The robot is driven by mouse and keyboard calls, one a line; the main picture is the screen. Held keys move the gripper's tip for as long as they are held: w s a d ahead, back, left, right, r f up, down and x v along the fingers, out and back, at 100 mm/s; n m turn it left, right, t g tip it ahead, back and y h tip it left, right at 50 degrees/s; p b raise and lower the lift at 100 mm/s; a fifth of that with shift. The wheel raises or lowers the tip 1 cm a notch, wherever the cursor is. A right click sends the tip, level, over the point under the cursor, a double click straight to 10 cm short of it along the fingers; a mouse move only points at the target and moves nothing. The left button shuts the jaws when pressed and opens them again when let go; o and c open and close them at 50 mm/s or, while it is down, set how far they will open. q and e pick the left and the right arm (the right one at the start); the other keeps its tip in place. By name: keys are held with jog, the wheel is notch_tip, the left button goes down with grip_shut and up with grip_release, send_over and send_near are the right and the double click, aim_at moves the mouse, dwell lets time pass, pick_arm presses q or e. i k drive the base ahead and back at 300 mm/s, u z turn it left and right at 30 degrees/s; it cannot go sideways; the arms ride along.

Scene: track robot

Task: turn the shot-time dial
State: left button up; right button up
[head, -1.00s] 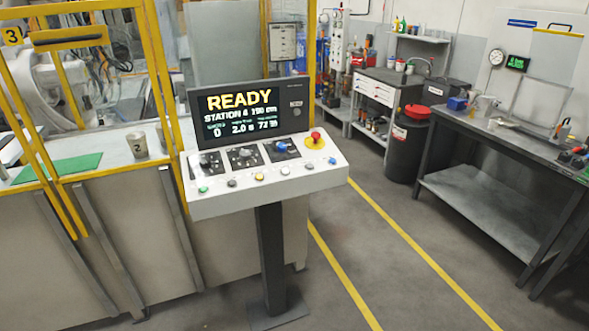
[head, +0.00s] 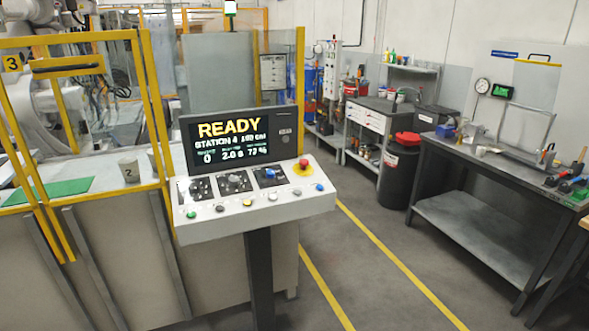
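A control console (head: 256,222) on a dark post stands near the middle of the head view. Its sloped white panel carries three dials on dark plates: a left dial (head: 199,188), a middle dial (head: 235,182) and a right dial (head: 270,175). The labels by the dials are too small to read, so I cannot tell which is the shot-time dial. The screen (head: 240,139) above reads READY, STATION 4, with values 0, about 2.0 and a percentage in the seventies. Neither of my grippers shows in the view.
A red emergency button (head: 303,164) sits on the panel's right, above a row of small coloured buttons. A yellow-framed guard (head: 153,110) stands at left. A grey workbench (head: 490,165) stands at right. Floor with yellow lines (head: 385,262) is open between console and bench.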

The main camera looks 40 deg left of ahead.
aim_at(234, 179)
jog(key=z, duration=0.2)
jog(key=i, duration=1.25)
jog(key=u, duration=0.7)
jog(key=i, duration=0.75)
jog(key=u, duration=0.8)
